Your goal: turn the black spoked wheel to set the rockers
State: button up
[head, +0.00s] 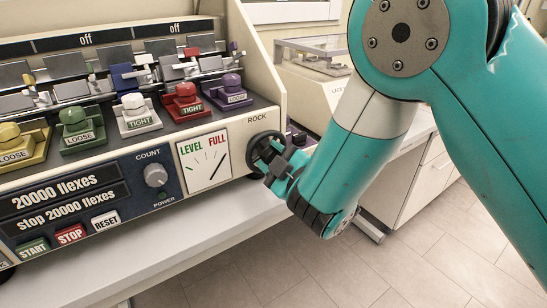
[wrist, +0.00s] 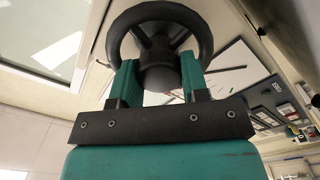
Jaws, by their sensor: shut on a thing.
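The black spoked wheel (head: 264,148) is mounted on the right end of the machine's cream front, under the word ROCK. My gripper (head: 281,165) reaches it from the right and is shut on it. In the wrist view the wheel (wrist: 160,12) fills the top, and the two teal fingers of my gripper (wrist: 158,76) stand on either side of its dark hub. The dial (head: 204,160) left of the wheel has green LEVEL and red FULL marks, and its dark needle slants up right on the FULL side. The rockers cannot be told clearly behind the shoe clamps.
Coloured clamps marked LOOSE or TIGHT, such as the purple one (head: 228,92), line the machine. A COUNT knob (head: 156,175) and START, STOP and RESET buttons (head: 105,221) are on the left panel. The display (head: 62,198) reads 20000 flexes. A pale bench (head: 200,245) runs below; floor is open at right.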

jog(key=shift+a+n, duration=0.1)
jog(key=shift+n, duration=1.4)
jog(key=o, duration=0.9)
